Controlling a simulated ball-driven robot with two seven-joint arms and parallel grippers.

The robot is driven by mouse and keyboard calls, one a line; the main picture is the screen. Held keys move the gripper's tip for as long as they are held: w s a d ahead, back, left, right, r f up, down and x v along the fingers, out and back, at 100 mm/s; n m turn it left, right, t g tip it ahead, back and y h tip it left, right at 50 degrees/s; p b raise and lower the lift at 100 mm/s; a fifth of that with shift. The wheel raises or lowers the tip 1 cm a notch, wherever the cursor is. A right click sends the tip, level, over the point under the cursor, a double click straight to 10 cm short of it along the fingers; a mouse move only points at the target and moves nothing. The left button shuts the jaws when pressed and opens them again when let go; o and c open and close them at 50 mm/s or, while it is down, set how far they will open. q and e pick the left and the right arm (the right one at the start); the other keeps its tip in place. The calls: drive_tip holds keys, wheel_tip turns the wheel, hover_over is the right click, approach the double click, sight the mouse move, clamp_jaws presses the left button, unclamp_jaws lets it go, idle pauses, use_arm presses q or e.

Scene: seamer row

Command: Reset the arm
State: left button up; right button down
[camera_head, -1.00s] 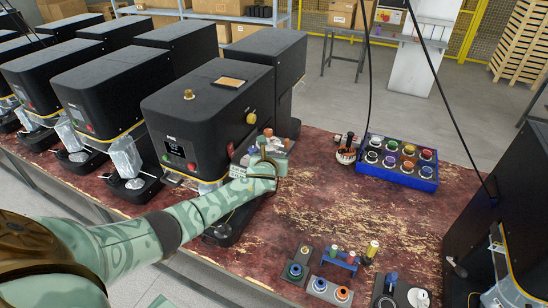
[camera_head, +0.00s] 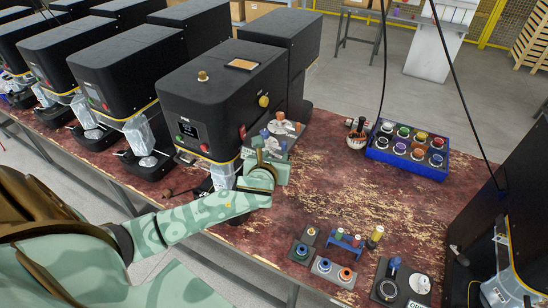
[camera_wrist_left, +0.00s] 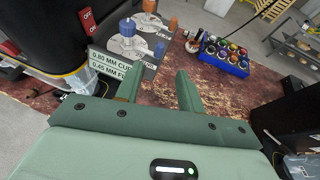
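My left gripper (camera_head: 268,162) is at the end of a pale green patterned arm from the lower left. It is beside the front right corner of the large black seamer (camera_head: 215,95). In the left wrist view its two green fingers (camera_wrist_left: 158,88) stand apart with nothing between them, over the red-brown worktop (camera_wrist_left: 160,98). A grey block with blue and orange knobs (camera_head: 282,132) is just beyond the gripper; it also shows in the left wrist view (camera_wrist_left: 130,45). Whether the fingers touch anything cannot be told. My right gripper is not in view.
More black seamers (camera_head: 120,62) line the left. A blue crate of colour-topped pots (camera_head: 407,150) stands at the back right of the worktop. Small gauges and ring parts (camera_head: 333,271) lie at the front. A dark machine (camera_head: 510,200) bounds the right. Mid-worktop is clear.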

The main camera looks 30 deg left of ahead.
use_arm(q)
drive_tip(key=shift+s+r, duration=0.1)
drive_tip(key=shift+s, duration=0.2)
idle(0.4)
